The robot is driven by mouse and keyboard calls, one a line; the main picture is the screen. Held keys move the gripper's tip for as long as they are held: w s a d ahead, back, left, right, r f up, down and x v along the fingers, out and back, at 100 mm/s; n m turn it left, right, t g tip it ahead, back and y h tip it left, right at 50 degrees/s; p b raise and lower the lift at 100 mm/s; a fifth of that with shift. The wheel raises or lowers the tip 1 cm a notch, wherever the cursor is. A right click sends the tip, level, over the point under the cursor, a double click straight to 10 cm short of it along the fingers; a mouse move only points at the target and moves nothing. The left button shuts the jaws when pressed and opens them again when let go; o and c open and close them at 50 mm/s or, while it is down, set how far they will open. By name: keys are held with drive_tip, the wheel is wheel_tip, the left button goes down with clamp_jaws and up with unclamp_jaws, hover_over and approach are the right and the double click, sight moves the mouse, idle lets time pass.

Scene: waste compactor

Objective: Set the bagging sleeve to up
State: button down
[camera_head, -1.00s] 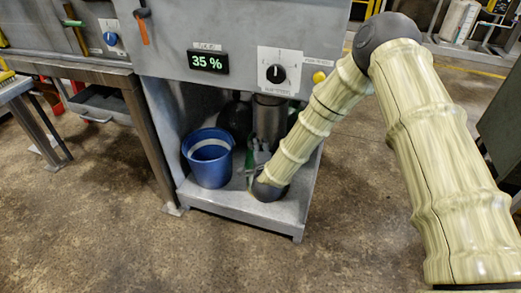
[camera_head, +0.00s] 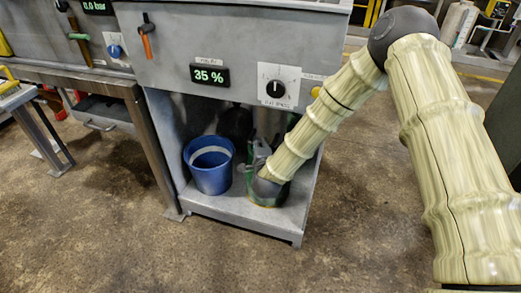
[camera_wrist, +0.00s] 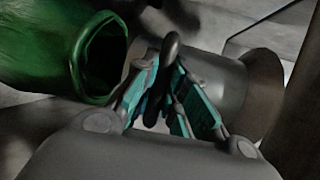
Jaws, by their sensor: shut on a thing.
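The grey metal sleeve (camera_head: 270,122) hangs under the machine's cabinet in the head view. In the wrist view a grey cylinder (camera_wrist: 218,85), apparently this sleeve, lies behind and right of my fingers. My gripper (camera_wrist: 168,88) is shut on a dark rounded handle (camera_wrist: 171,48), which stands between its teal finger pads. How the handle joins the sleeve is hidden by the fingers. In the head view my gripper (camera_head: 254,160) is inside the lower bay, close below the sleeve, partly covered by my wrist.
A green open-mouthed container (camera_wrist: 95,55) lies close left of my fingers in the wrist view. A blue bucket (camera_head: 209,178) stands left of my gripper in the bay. A dial (camera_head: 276,89) and a 35 % display (camera_head: 209,75) are on the panel above.

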wheel_tip(320, 180, up, 8)
drive_tip(key=p, duration=0.3)
drive_tip(key=shift+r, duration=0.25)
drive_tip(key=c, duration=1.5)
unclamp_jaws()
drive_tip(key=shift+o, duration=0.2)
drive_tip(key=shift+f, duration=0.1)
drive_tip(key=shift+s, duration=0.1)
drive_tip(key=shift+s, duration=0.25)
drive_tip(key=v, duration=1.1)
drive_tip(key=shift+s, duration=0.1)
